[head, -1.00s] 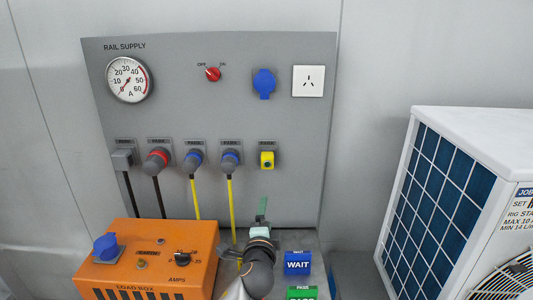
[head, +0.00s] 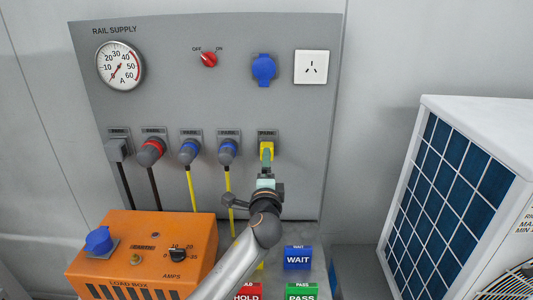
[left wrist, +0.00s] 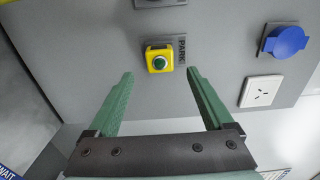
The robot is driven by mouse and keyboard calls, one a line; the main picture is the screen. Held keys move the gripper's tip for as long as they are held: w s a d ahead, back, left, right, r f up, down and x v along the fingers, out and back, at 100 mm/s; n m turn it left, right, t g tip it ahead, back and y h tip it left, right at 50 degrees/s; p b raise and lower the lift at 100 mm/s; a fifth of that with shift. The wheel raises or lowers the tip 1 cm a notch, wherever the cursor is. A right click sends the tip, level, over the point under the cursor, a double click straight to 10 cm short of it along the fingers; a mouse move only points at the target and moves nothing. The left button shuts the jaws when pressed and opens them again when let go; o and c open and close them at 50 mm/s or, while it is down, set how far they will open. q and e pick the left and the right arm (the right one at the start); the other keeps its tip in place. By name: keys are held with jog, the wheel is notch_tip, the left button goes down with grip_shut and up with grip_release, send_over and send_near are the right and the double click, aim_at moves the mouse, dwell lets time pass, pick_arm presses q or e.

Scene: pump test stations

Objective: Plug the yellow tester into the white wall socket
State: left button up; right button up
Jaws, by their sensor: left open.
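The yellow tester (head: 267,146) sits in a PARK holder at the right end of the row on the grey panel. In the left wrist view the tester (left wrist: 159,60) shows a green round button on its face. My left gripper (head: 266,158) is in front of the tester and partly covers it. In the left wrist view my left gripper (left wrist: 160,74) is open, its green fingers apart, with the tester beyond and between the tips. The white wall socket (head: 311,67) is at the panel's upper right, empty; it also shows in the left wrist view (left wrist: 262,91). My right gripper is not in view.
A blue socket (head: 264,69) is left of the white one. Several parked plugs with cables hang left of the tester. An orange load box (head: 150,245) stands at lower left. WAIT (head: 298,258), HOLD and PASS blocks lie below. A white unit (head: 460,190) stands at right.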

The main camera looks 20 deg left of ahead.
pick_arm(q)
jog(key=shift+b+x, duration=1.75)
jog(key=shift+x, duration=2)
jog(key=shift+c, duration=0.2)
grip_shut()
